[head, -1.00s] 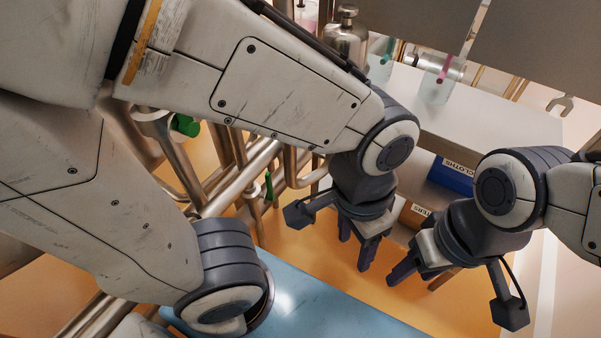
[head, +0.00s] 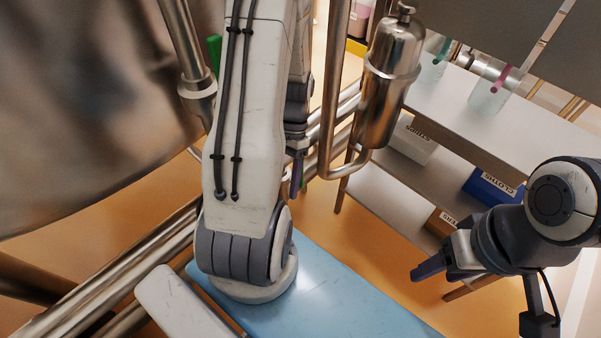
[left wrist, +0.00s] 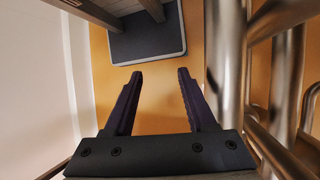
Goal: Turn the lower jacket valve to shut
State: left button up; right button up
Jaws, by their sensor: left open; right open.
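A green valve handle (head: 214,48) shows beside a steel pipe at the upper left of the head view, partly behind my left arm. I cannot tell whether it is the lower jacket valve. The second green handle seen lower on the pipes earlier cannot be made out clearly now. My left gripper (head: 298,178) is mostly hidden behind its own arm, near the pipes. In the left wrist view it (left wrist: 160,74) is open and empty, with orange floor between the fingers and no valve handle visible. My right gripper (head: 430,268) is open and empty at the lower right.
A large steel vessel (head: 85,100) fills the upper left. Steel pipes (head: 110,275) run below it, and others (left wrist: 228,60) stand close to the right of my left fingers. A steel canister (head: 392,75) hangs at the upper middle. A shelf (head: 490,115) with bins stands right.

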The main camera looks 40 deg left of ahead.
pick_arm(q)
jog(key=w+a+f+n+t+y+b, duration=0.1)
jog(key=w+a+f+b, duration=0.1)
jog(key=w, duration=0.3)
jog(key=w+a+f+n+t+b, duration=0.1)
jog(key=w+a+f+t+b, duration=0.1)
jog(key=w+a+f+b, duration=0.1)
jog(key=w+a+f+n+t+y+b, duration=0.1)
jog(key=w+a+f+t+b, duration=0.1)
jog(key=w+f, duration=0.2)
jog(key=shift+w+a+f+n+y+b, duration=0.1)
jog(key=shift+w+a+f, duration=0.05)
jog(key=shift+w, duration=0.4)
jog(key=shift+w+a+f+n+y+b, duration=0.1)
jog(key=shift+w, duration=0.4)
jog(key=shift+w+a+f+n+y+b, duration=0.1)
jog(key=shift+w+a+f, duration=0.05)
jog(key=shift+w, duration=0.4)
jog(key=shift+w+f, duration=0.1)
jog(key=shift+f, duration=0.15)
notch_tip(320, 180, down, 10)
jog(key=shift+r, duration=0.2)
pick_arm(e)
notch_tip(320, 180, down, 10)
jog(key=shift+d, duration=0.4)
pick_arm(q)
grip_shut()
